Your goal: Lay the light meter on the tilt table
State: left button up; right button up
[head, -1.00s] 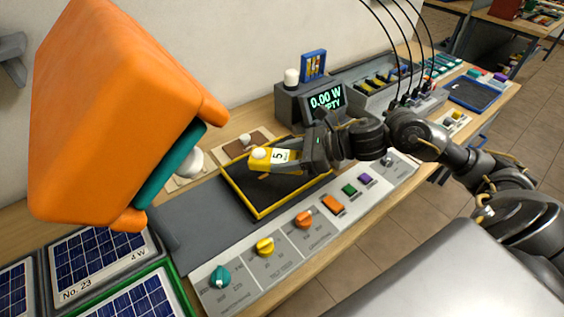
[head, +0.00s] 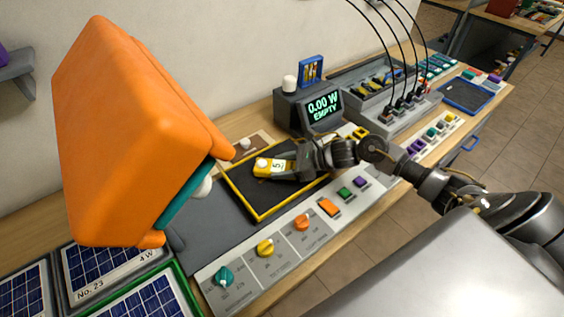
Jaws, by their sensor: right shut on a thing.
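The light meter (head: 264,168) is a small yellow block with a white dome and a label reading 5. My right gripper (head: 290,166) is shut on its right end. The tilt table (head: 262,205) is a dark plate in a yellow frame on the bench. The meter is over the back middle part of the plate, low above it or touching; I cannot tell which. The gripper and wrist hide the plate's right part. My left gripper is not in view.
A big orange lamp hood (head: 130,130) hangs at the left. Behind the plate a display (head: 323,108) reads 0.00 W EMPTY. A panel with coloured knobs (head: 265,248) runs along the front. Solar panels (head: 100,270) lie at front left.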

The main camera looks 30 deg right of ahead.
jog(key=shift+f+b, duration=0.25)
jog(key=shift+b, duration=0.15)
jog(key=o, duration=1.1)
jog(key=shift+r, duration=0.1)
jog(key=shift+c, duration=0.2)
